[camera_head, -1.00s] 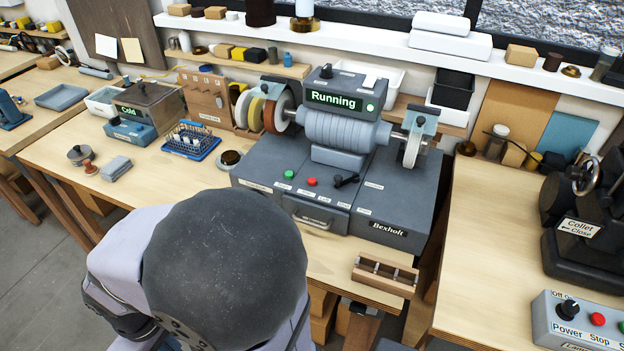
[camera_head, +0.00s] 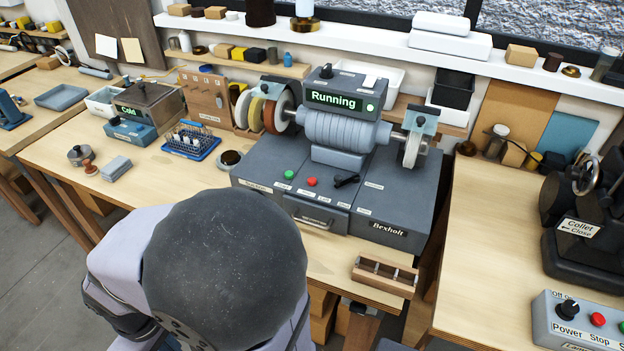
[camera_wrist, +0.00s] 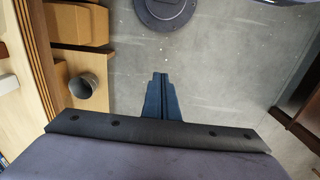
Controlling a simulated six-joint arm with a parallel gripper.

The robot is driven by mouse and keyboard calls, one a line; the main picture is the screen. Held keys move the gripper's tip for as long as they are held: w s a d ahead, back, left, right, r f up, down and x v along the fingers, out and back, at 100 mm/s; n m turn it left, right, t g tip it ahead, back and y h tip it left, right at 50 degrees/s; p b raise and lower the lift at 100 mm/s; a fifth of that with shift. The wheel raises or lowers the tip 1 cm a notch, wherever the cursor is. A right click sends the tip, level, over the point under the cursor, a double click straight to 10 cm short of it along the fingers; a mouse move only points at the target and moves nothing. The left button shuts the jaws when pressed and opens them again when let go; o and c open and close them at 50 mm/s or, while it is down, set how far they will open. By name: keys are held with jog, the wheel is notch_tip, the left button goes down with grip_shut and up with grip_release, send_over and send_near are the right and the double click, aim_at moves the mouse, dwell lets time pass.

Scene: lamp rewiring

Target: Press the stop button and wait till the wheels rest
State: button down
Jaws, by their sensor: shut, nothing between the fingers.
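The grey Bexholt grinding machine (camera_head: 400,192) stands on the middle bench. Its display (camera_head: 334,97) reads "Running" in green. On its front deck are a green button (camera_head: 289,174), a red button (camera_head: 311,182) and a black lever (camera_head: 346,180). Wheels sit at the left (camera_head: 281,112) and the right (camera_head: 413,150) of the ribbed motor housing. In the wrist view my gripper (camera_wrist: 160,78) is shut and empty, above the grey floor and apart from the machine. My gripper is not visible in the head view.
A wooden rack (camera_head: 385,277) lies at the bench's front edge. At the right, a collet machine (camera_head: 588,225) and a control box with its own red button (camera_head: 598,319) stand on another bench. The wrist view shows cardboard boxes (camera_wrist: 78,24) and a grey cup (camera_wrist: 84,86) at left.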

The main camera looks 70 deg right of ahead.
jog(key=s+d+r+m+t+p, duration=0.1)
jog(key=s+d+m+p, duration=0.35)
jog(key=d, duration=0.75)
jog(key=s+d+r+m+t+y+p, duration=0.1)
jog(key=s+d+m, duration=0.5)
jog(key=d+m, duration=0.45)
jog(key=s+d+r+m+t+p, duration=0.1)
jog(key=s+d+m+p, duration=0.2)
jog(key=s+d+m, duration=0.65)
jog(key=w+d+r+t, duration=0.1)
jog(key=w+d, duration=0.1)
jog(key=d, duration=0.2)
jog(key=w+d+r+m+h, duration=0.1)
jog(key=w+d, duration=0.1)
jog(key=d, duration=0.2)
jog(key=w+d+r+t+h, duration=0.1)
jog(key=w+d, duration=0.1)
jog(key=d, duration=0.2)
jog(key=shift+w+d+r+t, duration=0.1)
jog(key=shift+w+d+t, duration=0.2)
jog(key=shift+d, duration=0.1)
jog(key=w+d+r+m+t+h, duration=0.1)
jog(key=w+d+r+m+t, duration=0.2)
jog(key=r, duration=0.6)
jog(key=w+d+m, duration=0.2)
jog(key=d, duration=0.1)
jog(key=shift+w+d+h, duration=0.15)
jog(key=shift+w+h, duration=0.15)
jog(key=shift+h, duration=0.1)
